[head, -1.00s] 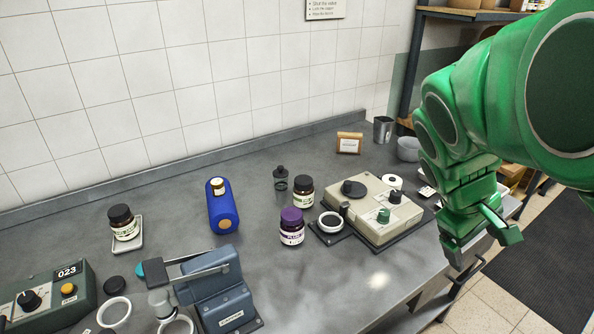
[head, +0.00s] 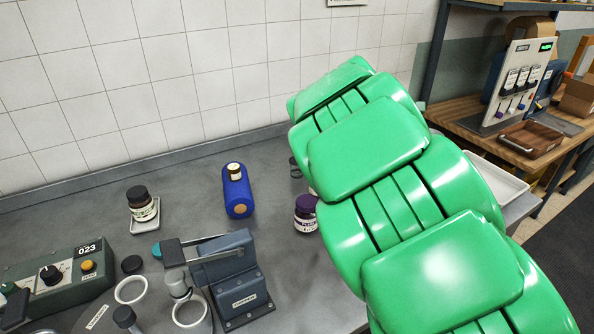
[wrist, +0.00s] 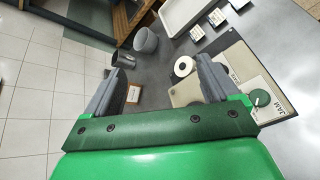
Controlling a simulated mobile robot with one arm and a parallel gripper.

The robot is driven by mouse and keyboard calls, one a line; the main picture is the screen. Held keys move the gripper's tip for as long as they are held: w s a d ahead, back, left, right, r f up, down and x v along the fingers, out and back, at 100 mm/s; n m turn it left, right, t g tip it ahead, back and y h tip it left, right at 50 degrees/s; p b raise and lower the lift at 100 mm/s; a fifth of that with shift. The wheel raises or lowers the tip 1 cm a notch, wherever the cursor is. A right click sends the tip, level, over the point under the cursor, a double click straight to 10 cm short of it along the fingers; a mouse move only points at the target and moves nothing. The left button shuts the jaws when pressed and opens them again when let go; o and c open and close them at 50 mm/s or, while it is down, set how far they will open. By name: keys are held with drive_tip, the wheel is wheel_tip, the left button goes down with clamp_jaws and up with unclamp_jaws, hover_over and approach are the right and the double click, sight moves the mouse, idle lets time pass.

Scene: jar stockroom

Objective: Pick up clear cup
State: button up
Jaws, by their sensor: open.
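A pale grey, see-through-looking cup (wrist: 145,41) stands on the bench near the top of the wrist view, ahead of my gripper (wrist: 160,68). It looks like the clear cup. A darker grey metal cup (wrist: 124,60) stands just left of it, close to my left finger's tip. My gripper is open and empty, with its fingers wide apart and both cups beyond the fingertips. In the head view my green arm hides the gripper and both cups.
A beige device (wrist: 262,90) with a green knob and a white roll (wrist: 184,66) lie to the right in the wrist view. A white tray (wrist: 190,12) is at the top.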

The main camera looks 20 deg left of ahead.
drive_tip(key=w+a+f+n+t+y, duration=0.1)
drive_tip(key=w+a+f+n, duration=0.2)
drive_tip(key=a, duration=0.3)
drive_tip(key=w+a+f+n+t+y, duration=0.1)
drive_tip(key=w+a+f+n, duration=0.1)
drive_tip(key=a, duration=0.3)
drive_tip(key=n+y, duration=0.6)
drive_tip(key=n, duration=0.4)
approach(295, 168)
drive_tip(key=x, duration=0.2)
drive_tip(key=shift+w, duration=0.4)
drive_tip(key=shift+d+f+n, duration=0.1)
drive_tip(key=shift+f+n, duration=0.2)
drive_tip(key=shift+f, duration=0.2)
drive_tip(key=shift+x, duration=1.2)
drive_tip(key=shift+a+x, duration=0.2)
drive_tip(key=shift+x, duration=1.8)
drive_tip(key=shift+w+f, duration=0.1)
drive_tip(key=shift+w, duration=0.5)
